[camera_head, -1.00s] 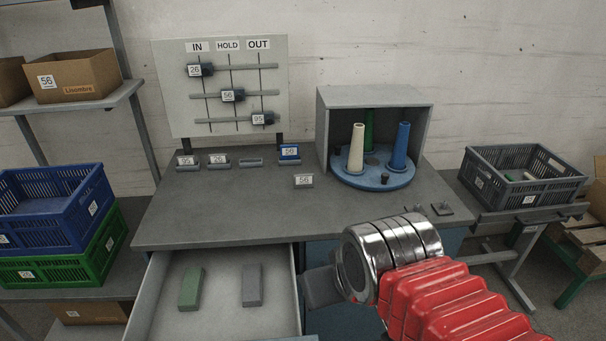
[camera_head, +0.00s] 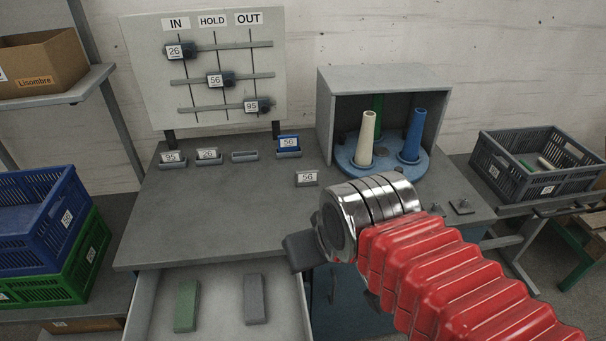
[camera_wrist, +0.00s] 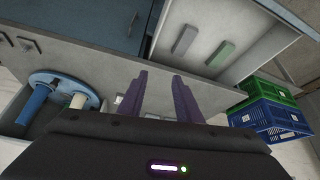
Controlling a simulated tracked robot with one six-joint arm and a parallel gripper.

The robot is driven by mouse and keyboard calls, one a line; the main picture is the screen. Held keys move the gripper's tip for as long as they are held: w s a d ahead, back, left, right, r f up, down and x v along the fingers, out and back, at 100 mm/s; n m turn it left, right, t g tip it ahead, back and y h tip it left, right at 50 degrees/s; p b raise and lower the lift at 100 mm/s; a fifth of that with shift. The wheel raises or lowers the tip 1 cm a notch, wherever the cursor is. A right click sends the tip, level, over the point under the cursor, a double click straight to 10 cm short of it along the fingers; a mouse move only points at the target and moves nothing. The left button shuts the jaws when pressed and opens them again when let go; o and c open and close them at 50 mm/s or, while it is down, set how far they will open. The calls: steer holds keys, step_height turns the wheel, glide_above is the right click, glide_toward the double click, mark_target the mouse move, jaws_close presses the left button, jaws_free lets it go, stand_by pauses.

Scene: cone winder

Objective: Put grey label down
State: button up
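A small grey label marked 56 (camera_head: 307,179) stands by itself on the grey tabletop, left of the open cabinet. My gripper (camera_head: 300,250) is a dark shape at the table's front edge, above the right side of the open drawer, apart from the label. Its fingers are mostly hidden in the head view. In the wrist view my gripper (camera_wrist: 159,95) shows two purplish fingers spread apart with nothing visible held between them. A row at the back of the table has grey labels 95 (camera_head: 172,160) and 26 (camera_head: 208,156), an empty grey holder (camera_head: 244,156) and a blue label 56 (camera_head: 288,146).
The open drawer (camera_head: 220,326) holds a green block (camera_head: 187,306) and a grey block (camera_head: 255,299). A cabinet (camera_head: 385,78) covers a blue turntable (camera_head: 350,163) with cones. A board (camera_head: 150,95) stands behind. The tabletop's left and middle are clear.

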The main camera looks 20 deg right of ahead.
steer(key=shift+o, duration=0.2)
steer(key=shift+w, duration=0.1)
steer(key=o, duration=0.4)
steer(key=shift+w+d+r, duration=0.15)
steer(key=shift+w+r, duration=0.1)
steer(key=shift+w, duration=0.25)
steer(key=o, duration=0.8)
steer(key=w+d+r, duration=0.1)
steer(key=w+r, duration=0.1)
steer(key=w, duration=0.5)
steer(key=shift+w+d+r+m, duration=0.2)
steer(key=shift+w+d+m, duration=0.1)
steer(key=m+g+h, duration=0.1)
steer(key=m, duration=0.1)
glide_above(307, 171)
steer(key=s+a, duration=0.1)
steer(key=s, duration=0.4)
step_height(307, 171, down, 8)
steer(key=shift+w, duration=0.2)
steer(key=x, duration=0.8)
steer(key=shift+f, duration=0.3)
